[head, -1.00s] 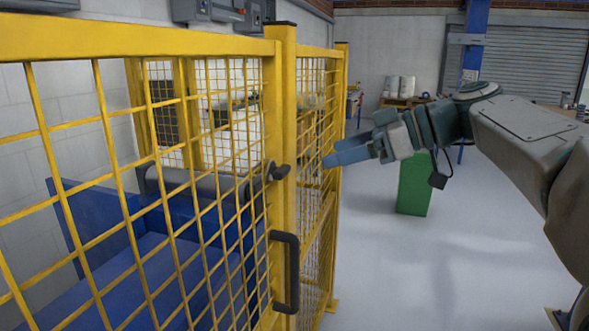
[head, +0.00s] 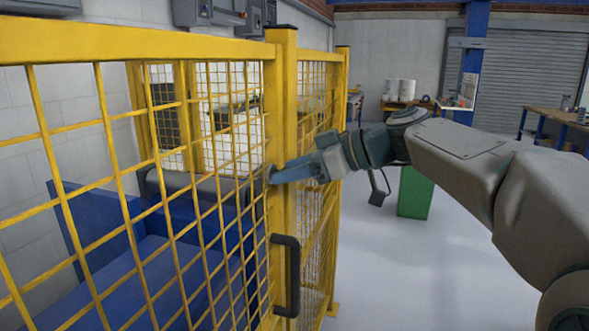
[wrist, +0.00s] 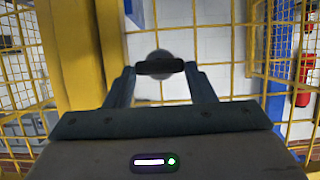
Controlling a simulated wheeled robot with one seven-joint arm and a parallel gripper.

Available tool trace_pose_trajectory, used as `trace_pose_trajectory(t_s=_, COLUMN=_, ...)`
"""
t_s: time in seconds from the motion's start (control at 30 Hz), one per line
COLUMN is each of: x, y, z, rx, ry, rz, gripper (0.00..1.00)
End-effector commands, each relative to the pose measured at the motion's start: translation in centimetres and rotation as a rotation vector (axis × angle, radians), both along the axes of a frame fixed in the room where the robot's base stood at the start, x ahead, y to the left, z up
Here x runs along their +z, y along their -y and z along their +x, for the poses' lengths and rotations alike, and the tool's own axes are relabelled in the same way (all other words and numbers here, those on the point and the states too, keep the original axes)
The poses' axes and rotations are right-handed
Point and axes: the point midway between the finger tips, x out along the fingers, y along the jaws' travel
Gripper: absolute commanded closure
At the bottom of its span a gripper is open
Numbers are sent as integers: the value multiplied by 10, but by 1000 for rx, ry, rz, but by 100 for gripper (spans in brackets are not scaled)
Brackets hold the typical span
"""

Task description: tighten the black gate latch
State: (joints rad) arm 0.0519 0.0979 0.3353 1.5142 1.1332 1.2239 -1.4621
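The black gate latch (wrist: 159,67) shows in the wrist view as a short dark bar lying level, with a round grey part behind it. My gripper (wrist: 160,70) has its two blue-grey fingers apart, one at each end of the bar. Whether the fingertips touch the bar is hard to tell. In the head view my gripper (head: 273,178) reaches in from the right to the yellow gate post (head: 281,125), and its fingers mostly hide the latch.
The yellow mesh gate (head: 120,185) fills the left side. A black pull handle (head: 291,275) is on the post below the latch. Behind the mesh are a grey roller (head: 200,186) and blue machine panels (head: 110,275). A green bin (head: 415,195) stands behind my arm; floor to the right is clear.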

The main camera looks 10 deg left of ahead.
Motion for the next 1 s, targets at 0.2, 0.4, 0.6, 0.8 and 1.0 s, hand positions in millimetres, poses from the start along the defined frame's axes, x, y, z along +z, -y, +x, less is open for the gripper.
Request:
trace_pose_trajectory(t_s=0.2, x=0, y=0, z=0, rx=0, ry=-1, rz=0, gripper=74)
trace_pose_trajectory(t_s=0.4, x=1, y=0, z=0, rx=0, ry=-30, rz=2, gripper=74)
trace_pose_trajectory(t_s=0.6, x=1, y=1, z=2, rx=0, ry=-126, rz=10, gripper=74)
trace_pose_trajectory(t_s=0.8, x=1, y=1, z=5, rx=0, ry=-290, rz=24, gripper=74)
trace_pose_trajectory(t_s=1.0, x=1, y=1, z=8, rx=0, ry=-480, rz=38, gripper=74)
